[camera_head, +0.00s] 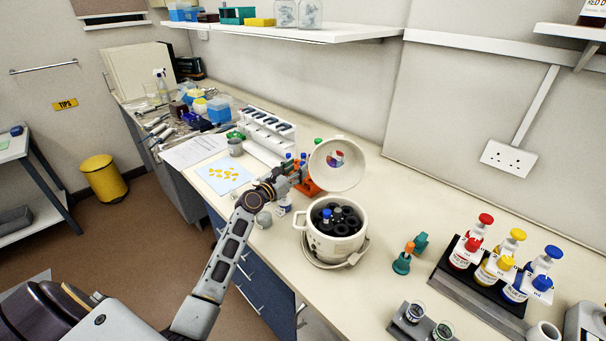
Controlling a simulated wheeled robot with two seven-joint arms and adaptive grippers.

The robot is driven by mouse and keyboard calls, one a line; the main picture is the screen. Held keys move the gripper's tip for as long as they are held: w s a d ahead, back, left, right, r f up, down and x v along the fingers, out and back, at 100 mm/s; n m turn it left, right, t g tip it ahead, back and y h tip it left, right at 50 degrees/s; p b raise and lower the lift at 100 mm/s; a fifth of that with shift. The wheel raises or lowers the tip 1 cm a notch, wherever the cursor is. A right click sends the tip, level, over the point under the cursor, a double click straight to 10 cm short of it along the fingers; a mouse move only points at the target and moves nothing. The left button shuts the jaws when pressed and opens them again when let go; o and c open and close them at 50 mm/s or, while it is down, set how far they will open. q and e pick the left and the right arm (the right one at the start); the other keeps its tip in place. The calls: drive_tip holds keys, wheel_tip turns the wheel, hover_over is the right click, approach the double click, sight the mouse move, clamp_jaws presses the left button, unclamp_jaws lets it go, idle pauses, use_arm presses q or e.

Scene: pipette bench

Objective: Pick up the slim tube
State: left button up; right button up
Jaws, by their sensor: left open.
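My left gripper (294,178) is open and reaches over the bench, just left of the raised round lid. It is close to an orange rack (308,187) of capped tubes, partly hidden behind my gripper and the lid. Several slim tubes with blue and other coloured caps (302,158) show there. Another blue-capped tube (327,213) stands in the open centrifuge (330,241). I cannot tell which is the slim tube of the task. I cannot see anything between my fingers. My right gripper is not in view.
The centrifuge's white lid (337,164) stands open beside my gripper. A teal holder with an orange top (403,260) and a black rack of dye bottles (440,274) are to the right. A white pipette stand (264,135) is behind. Bench left of the centrifuge holds a blue sheet (216,182).

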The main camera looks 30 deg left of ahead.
sight(303, 162)
use_arm(q)
drive_tip(key=shift+w+d+f, duration=0.1)
drive_tip(key=shift+w+d, duration=0.1)
drive_tip(key=shift+w, duration=1)
drive_tip(key=shift+w+d+f, duration=0.1)
drive_tip(key=shift+w+d, duration=0.1)
drive_tip(key=shift+w, duration=0.95)
drive_tip(key=c, duration=0.9)
